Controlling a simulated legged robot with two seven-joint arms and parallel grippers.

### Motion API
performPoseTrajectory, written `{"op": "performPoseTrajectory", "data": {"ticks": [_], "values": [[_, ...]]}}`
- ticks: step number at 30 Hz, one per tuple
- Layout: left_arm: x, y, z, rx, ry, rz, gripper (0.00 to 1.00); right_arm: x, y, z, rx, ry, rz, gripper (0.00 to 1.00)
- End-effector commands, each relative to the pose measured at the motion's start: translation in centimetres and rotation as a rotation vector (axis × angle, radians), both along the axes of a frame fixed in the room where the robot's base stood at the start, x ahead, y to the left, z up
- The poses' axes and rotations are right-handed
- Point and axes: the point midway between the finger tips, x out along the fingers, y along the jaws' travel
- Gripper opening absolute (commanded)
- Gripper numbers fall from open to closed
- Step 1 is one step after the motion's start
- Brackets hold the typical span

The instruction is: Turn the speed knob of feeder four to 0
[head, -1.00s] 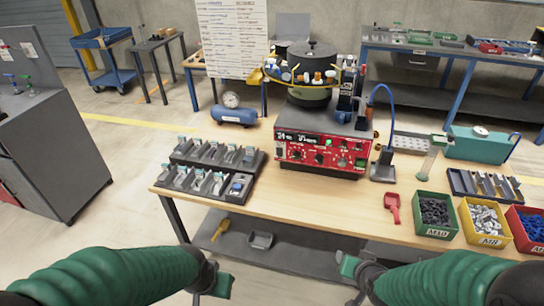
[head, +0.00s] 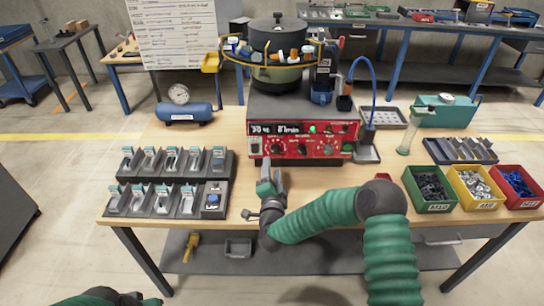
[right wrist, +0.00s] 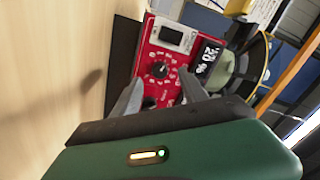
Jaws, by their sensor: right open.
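The bowl feeder's red control panel (head: 340,148) stands on the table with a lit display and several black knobs. The left knob (head: 277,150) is just beyond my right gripper (head: 268,184). The right wrist view shows my right gripper (right wrist: 162,92) open and empty, its fingers pointing at the panel (right wrist: 151,50). A black knob with a pale pointer (right wrist: 159,70) lies ahead between the fingertips, apparently untouched. Another dark knob (right wrist: 149,102) shows closer to the left finger. The scale marks are too small to read. My left gripper (head: 132,298) is at the bottom left edge, its jaws unclear.
A black rack of small parts (head: 225,170) lies left of the gripper. A blue air tank (head: 185,112) stands behind it. Green (head: 430,203), yellow and red bins stand at the right. A small grey stand (head: 366,153) is beside the panel.

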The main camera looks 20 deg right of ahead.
Motion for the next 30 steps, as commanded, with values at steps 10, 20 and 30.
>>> {"op": "performPoseTrajectory", "data": {"ticks": [10,20,30], "values": [[0.0,0.0,-0.5,0.0,0.0,0.0,0.36,6.4,-2.8,-0.3,0.01,0.001,-0.002,0.51],[0.0,0.0,-0.5,0.0,0.0,0.0,0.36,6.9,-2.3,0.0,0.0,0.001,0.0,0.5],[0.0,0.0,-0.5,0.0,0.0,0.0,0.36,6.9,-2.6,0.0,0.005,-0.001,-0.001,0.05]]}}
